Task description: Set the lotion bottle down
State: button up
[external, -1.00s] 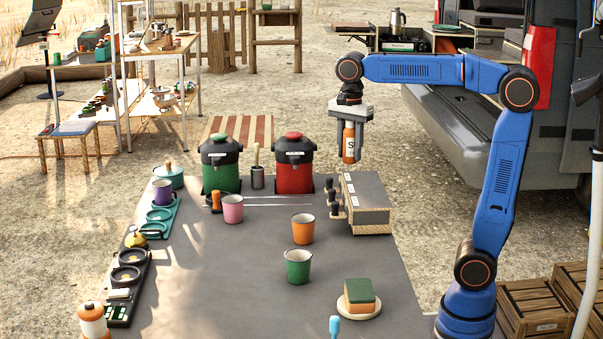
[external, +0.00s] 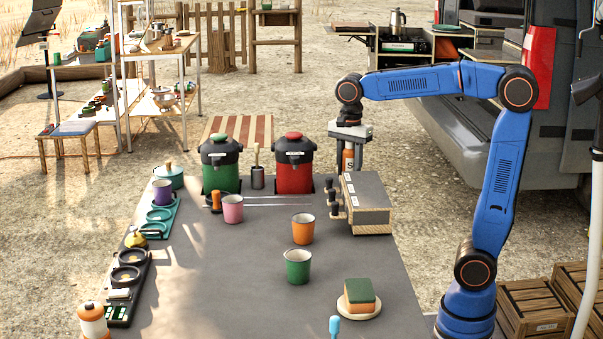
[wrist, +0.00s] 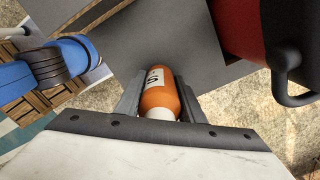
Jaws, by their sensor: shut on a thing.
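The orange lotion bottle (external: 348,157) has a white label with dark lettering. It is upright between the fingers of my gripper (external: 349,150), which is shut on it. In the external view the bottle's lower part is hidden behind the wooden box with knobs (external: 364,203). In the wrist view the bottle (wrist: 160,94) sits between the two grey fingers of my gripper (wrist: 158,92), over the grey tabletop (wrist: 178,45). I cannot tell whether its base touches the tabletop.
The red dispenser (external: 293,165) stands just left of the bottle; its handle shows in the wrist view (wrist: 291,88). A green dispenser (external: 219,165) is further left. Orange (external: 303,230) and green (external: 297,267) cups stand nearer. The table's middle is largely clear.

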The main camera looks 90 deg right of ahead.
jog(key=o, duration=1.1)
notch_tip(320, 180, up, 12)
jog(key=shift+r, duration=0.15)
